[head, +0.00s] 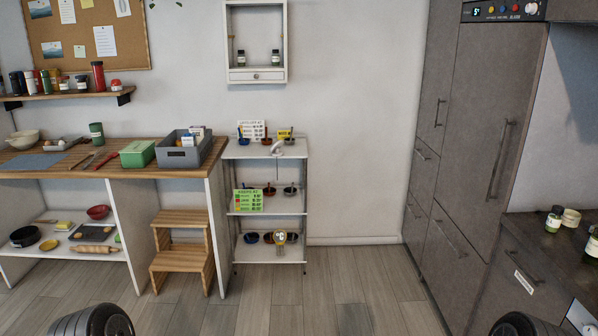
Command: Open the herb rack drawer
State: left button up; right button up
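The herb rack (233,40) is a small white open-front cabinet fixed to the wall above the shelf unit. Two small dark jars with pale labels stand on its inner shelf. Its drawer (240,76) is at the bottom, with a small dark knob (256,77) at the middle of the front. The drawer front looks flush with the rack, so the drawer appears shut. Neither of my grippers shows; only dark rounded parts of my arms show at the bottom edge, far from the rack.
A white shelf unit (292,213) with bowls and signs stands below the rack. To its left are a wooden step stool (181,250) and a worktop (58,173) with a green box and grey bin. Tall grey cabinets (480,110) stand at right. The middle floor (350,285) is clear.

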aim_at(252, 76)
jog(key=i, duration=0.65)
jog(key=i+z, duration=0.1)
jog(key=i, duration=0.55)
jog(key=i+j+z, duration=0.1)
jog(key=i, duration=0.55)
jog(key=i+j, duration=0.15)
jog(key=i, duration=0.5)
jog(key=i+j+z, duration=0.15)
jog(key=i, duration=0.15)
jog(key=i+z, duration=0.2)
jog(key=i+j, duration=0.05)
jog(key=i, duration=0.05)
